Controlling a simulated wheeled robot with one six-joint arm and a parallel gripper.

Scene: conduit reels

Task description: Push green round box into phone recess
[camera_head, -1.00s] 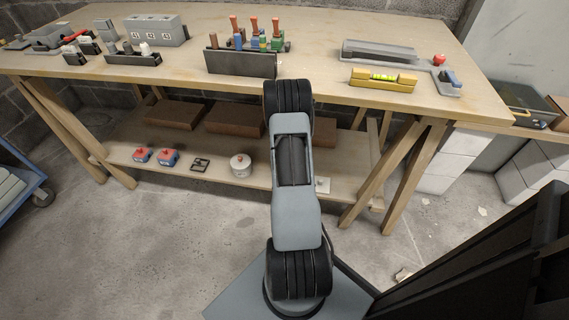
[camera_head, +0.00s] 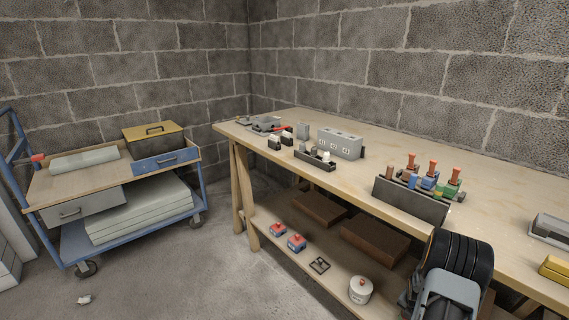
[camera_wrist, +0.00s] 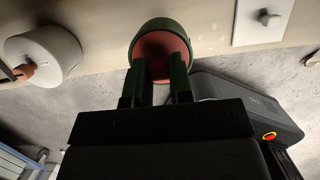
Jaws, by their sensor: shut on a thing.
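The green round box (camera_wrist: 155,28) shows in the wrist view, dark green around the side with a reddish-brown face towards me. My gripper (camera_wrist: 160,82) is shut on it, with the two dark green fingers reaching up to its reddish face. The box appears at the tan shelf edge; I cannot tell whether it touches the shelf. In the head view the box and my gripper are out of sight. I cannot make out a phone recess for certain in either view.
A white round pot (camera_head: 360,290) with a red knob is on the lower shelf (camera_head: 283,253), also in the wrist view (camera_wrist: 50,50). A white plate (camera_wrist: 262,22) is right of the box. A blue cart (camera_head: 75,245) stands left.

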